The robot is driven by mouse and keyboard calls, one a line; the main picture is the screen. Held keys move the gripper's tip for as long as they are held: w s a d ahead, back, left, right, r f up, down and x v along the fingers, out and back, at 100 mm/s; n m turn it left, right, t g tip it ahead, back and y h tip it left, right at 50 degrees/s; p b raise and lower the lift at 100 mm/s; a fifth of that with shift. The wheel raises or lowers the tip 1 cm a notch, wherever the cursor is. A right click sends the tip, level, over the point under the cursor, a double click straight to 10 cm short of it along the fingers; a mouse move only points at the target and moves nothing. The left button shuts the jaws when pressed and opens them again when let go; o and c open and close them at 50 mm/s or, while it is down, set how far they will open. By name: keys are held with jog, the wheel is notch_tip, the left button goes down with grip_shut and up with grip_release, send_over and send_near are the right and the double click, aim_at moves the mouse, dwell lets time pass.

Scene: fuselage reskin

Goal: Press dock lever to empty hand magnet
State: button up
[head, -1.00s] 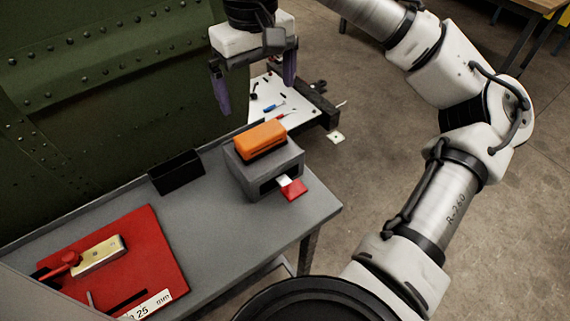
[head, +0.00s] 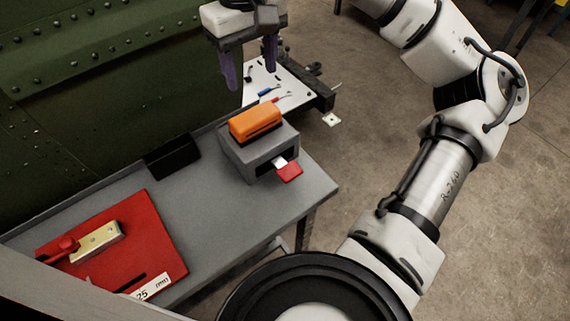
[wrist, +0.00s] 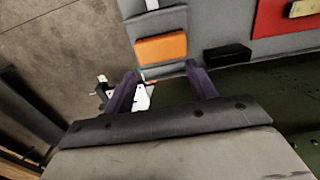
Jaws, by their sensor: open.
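The dock is a grey box (head: 245,160) on the grey bench, with an orange block (head: 255,121), seemingly the hand magnet, seated on top. A red-tipped lever (head: 289,171) sticks out of a slot in the dock's front. My gripper (head: 251,78) is open and empty, its purple fingers pointing down above and behind the dock. In the wrist view the orange block (wrist: 161,47) lies beyond the fingertips of my gripper (wrist: 163,72), apart from them. The lever's white part (wrist: 152,4) shows at the top edge there.
A red board (head: 120,240) with a brass-coloured block and red handle lies on the bench (head: 195,215). A black open box (head: 172,156) stands by the green riveted panel (head: 90,90). A white tray (head: 280,98) with small tools and parts lies behind the dock.

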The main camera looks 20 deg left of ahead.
grip_shut()
dwell(1.2)
